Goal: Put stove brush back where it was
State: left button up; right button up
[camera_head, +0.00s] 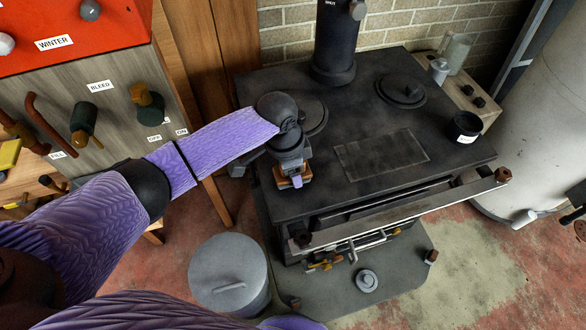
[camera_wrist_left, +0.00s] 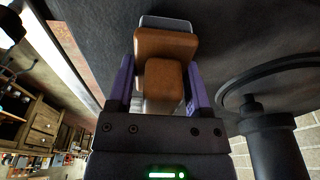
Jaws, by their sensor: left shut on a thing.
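My left gripper (camera_head: 292,178) is over the front left corner of the black stove (camera_head: 335,196). Its two purple fingers, seen in the left wrist view (camera_wrist_left: 161,85), are shut on the stove brush (camera_wrist_left: 165,45). The brush shows as a brown, wood-like block with a smaller brown block nearer the camera and a pale grey part beyond. In the head view only a bit of the brown brush (camera_head: 281,176) shows below the gripper. Whether it touches the stove top, I cannot tell. My right gripper is not in view.
A stovepipe (camera_head: 335,45) rises at the back of the stove. A round lid (camera_head: 402,90) and a black cup (camera_head: 466,127) are to the right. A rail (camera_head: 400,212) runs along the front. A lidded grey bin (camera_head: 229,272) stands below left, beside a control panel (camera_head: 110,110).

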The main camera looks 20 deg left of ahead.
pick_arm(q)
jog(key=o, duration=1.2)
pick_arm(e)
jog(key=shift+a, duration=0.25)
pick_arm(q)
jog(key=r+p, duration=0.1)
jog(key=r, duration=0.3)
jog(key=a+r+p, duration=0.1)
jog(key=r+p, duration=0.1)
jog(key=r, duration=0.1)
jog(key=s+r+p, duration=0.1)
jog(key=r+p, duration=0.1)
jog(key=r, duration=0.2)
jog(key=shift+a+r, duration=0.2)
jog(key=shift+r, duration=0.35)
jog(key=shift+a, duration=0.1)
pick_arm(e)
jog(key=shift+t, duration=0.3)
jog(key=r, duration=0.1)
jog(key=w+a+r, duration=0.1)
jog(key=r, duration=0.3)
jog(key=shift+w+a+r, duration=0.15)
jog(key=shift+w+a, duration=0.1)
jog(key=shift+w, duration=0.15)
